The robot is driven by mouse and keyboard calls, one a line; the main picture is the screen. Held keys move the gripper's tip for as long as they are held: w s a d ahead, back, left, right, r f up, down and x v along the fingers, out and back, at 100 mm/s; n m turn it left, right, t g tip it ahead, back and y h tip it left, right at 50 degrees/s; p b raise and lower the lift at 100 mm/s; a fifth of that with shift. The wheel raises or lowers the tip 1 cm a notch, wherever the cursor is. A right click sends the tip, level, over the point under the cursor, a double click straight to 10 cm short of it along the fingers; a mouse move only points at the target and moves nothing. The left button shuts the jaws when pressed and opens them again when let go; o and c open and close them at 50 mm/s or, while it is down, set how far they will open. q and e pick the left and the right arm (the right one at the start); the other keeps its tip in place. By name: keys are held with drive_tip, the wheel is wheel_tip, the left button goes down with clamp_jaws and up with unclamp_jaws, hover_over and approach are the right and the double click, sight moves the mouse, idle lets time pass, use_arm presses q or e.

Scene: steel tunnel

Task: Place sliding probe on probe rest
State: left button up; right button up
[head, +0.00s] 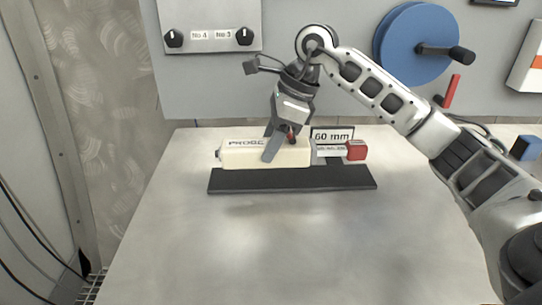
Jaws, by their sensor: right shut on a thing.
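The sliding probe (240,154) is a cream block with dark "PROBE" lettering. It sits over a long black base (290,181) on the table. My right gripper (278,145) reaches down from above and is shut on the probe near its right half, with one finger across its front face. To the right of the probe are a grey part, a red block (356,150) and a "60 mm" sign (332,135). I cannot tell which part is the probe rest, or whether the probe touches the base. My left gripper is not in view.
The pale table (290,250) is clear in front of the black base and to its left. On the back wall are a panel with two black knobs (210,37), a blue reel (415,45) with a black handle and a red lever (453,90).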

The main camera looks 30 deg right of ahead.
drive_tip(key=shift+w+d+f, duration=0.3)
drive_tip(key=shift+w+f, duration=0.2)
drive_tip(key=shift+f, duration=0.05)
drive_tip(key=shift+w+d+f, duration=0.1)
drive_tip(key=shift+w+f, duration=0.05)
drive_tip(key=shift+f, duration=0.85)
drive_tip(key=shift+w+d+f, duration=0.1)
drive_tip(key=shift+w+f, duration=0.05)
drive_tip(key=shift+f, duration=0.8)
drive_tip(key=shift+f, duration=0.1)
drive_tip(key=o, duration=1.3)
drive_tip(key=shift+f, duration=0.1)
drive_tip(key=shift+c, duration=0.2)
drive_tip(key=shift+r, duration=0.3)
drive_tip(key=v, duration=1.1)
drive_tip(key=shift+s+d+r+p, duration=0.15)
drive_tip(key=shift+r+p, duration=0.2)
